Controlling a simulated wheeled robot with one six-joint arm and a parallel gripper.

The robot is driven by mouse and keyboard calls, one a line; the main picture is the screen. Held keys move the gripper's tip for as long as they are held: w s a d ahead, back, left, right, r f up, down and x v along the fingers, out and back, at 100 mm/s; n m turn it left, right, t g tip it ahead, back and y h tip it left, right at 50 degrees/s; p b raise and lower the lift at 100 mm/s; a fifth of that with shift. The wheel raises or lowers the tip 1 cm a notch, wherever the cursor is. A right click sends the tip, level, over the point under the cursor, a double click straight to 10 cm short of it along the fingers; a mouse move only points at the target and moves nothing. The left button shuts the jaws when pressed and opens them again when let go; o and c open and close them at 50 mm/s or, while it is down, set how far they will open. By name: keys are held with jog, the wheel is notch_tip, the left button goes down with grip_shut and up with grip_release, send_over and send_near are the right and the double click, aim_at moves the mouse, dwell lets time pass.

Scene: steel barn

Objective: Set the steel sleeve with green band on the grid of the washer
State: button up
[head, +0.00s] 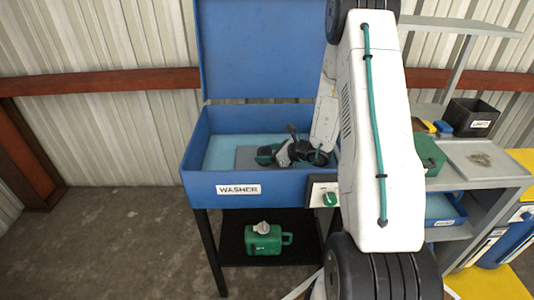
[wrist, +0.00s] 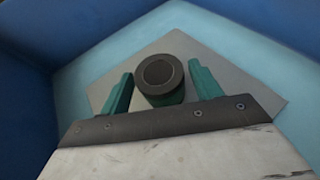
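The sleeve (wrist: 160,80) stands between the fingers of my gripper (wrist: 162,88) in the wrist view, its dark round end with a dark bore facing the camera. Its lower side looks green. The teal fingers stand on either side with narrow gaps to the sleeve, so my gripper looks open around it. Behind the sleeve is the grey grid (wrist: 240,88), on the light blue floor of the washer; contact between sleeve and grid is hard to tell. In the head view my gripper (head: 291,155) is low inside the blue washer (head: 205,186); the sleeve cannot be made out there.
The washer's lid (head: 255,50) is up. Its walls surround my gripper. A green can (head: 264,240) stands on the shelf below. To the right are a grey tray (head: 480,160), a black bin (head: 470,117) and a green box (head: 428,153).

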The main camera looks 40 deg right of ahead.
jog(key=shift+r, duration=0.15)
jog(key=shift+s+d+r, duration=0.15)
jog(key=shift+s, duration=0.05)
jog(key=v, duration=1.1)
jog(key=s+a+r+n+g+y, duration=0.2)
jog(key=s+a+r+n+g, duration=0.2)
jog(key=a+r+n, duration=0.55)
jog(key=s+a+r+n+g+y, duration=0.25)
jog(key=a+r+n+g, duration=0.35)
jog(key=a, duration=0.6)
jog(key=s+a+r+n+h, duration=0.1)
jog(key=s+r+n+h, duration=0.2)
jog(key=s+n+h, duration=0.2)
jog(key=s+a+r+n+h, duration=0.1)
jog(key=s+r+n+h, duration=0.3)
jog(key=s+n, duration=0.6)
jog(key=s+h, duration=0.1)
jog(key=s, duration=0.3)
jog(key=shift+a+r+g, duration=0.2)
jog(key=shift+r+g, duration=0.05)
jog(key=shift+g, duration=0.05)
